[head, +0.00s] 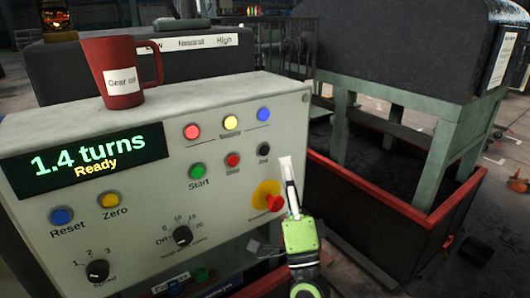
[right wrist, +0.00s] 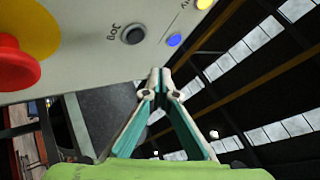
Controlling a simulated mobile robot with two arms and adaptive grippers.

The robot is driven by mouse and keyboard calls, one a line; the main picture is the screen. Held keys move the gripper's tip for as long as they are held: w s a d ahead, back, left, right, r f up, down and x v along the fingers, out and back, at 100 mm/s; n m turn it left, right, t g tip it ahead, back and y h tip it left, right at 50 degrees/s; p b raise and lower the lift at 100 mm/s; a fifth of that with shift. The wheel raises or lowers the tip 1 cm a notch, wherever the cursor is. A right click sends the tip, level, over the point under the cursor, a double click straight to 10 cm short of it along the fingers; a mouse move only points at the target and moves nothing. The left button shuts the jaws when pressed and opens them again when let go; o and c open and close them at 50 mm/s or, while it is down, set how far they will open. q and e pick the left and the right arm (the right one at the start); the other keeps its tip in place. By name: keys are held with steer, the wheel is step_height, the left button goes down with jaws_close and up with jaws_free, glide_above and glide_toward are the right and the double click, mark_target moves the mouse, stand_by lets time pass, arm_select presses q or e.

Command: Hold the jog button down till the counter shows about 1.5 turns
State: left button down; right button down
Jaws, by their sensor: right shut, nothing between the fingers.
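The counter display (head: 85,157) on the control panel reads "1.4 turns" in green with "Ready" in yellow under it. The black jog button (head: 264,149) is at the panel's right side; it also shows in the right wrist view (right wrist: 133,35) with the label "Jog" beside it. My right gripper (head: 286,161) is shut and empty, its fingertips just right of the jog button in the head view. In the right wrist view the fingertips (right wrist: 160,76) are apart from the button, which is uncovered. My left gripper is not in view.
A red emergency-stop knob on a yellow base (head: 267,195) sits below the jog button, close to my right gripper. A red mug (head: 120,90) labelled "Gear oil" stands on the panel's top. Start (head: 197,171), Stop and other buttons are to the left.

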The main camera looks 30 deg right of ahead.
mark_target(264, 151)
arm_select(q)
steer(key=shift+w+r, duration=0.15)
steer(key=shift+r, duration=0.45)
arm_select(e)
steer(key=shift+w+a, duration=0.15)
steer(key=shift+w, duration=2)
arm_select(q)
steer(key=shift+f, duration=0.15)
arm_select(e)
steer(key=shift+w+y, duration=0.3)
steer(key=shift+w, duration=0.15)
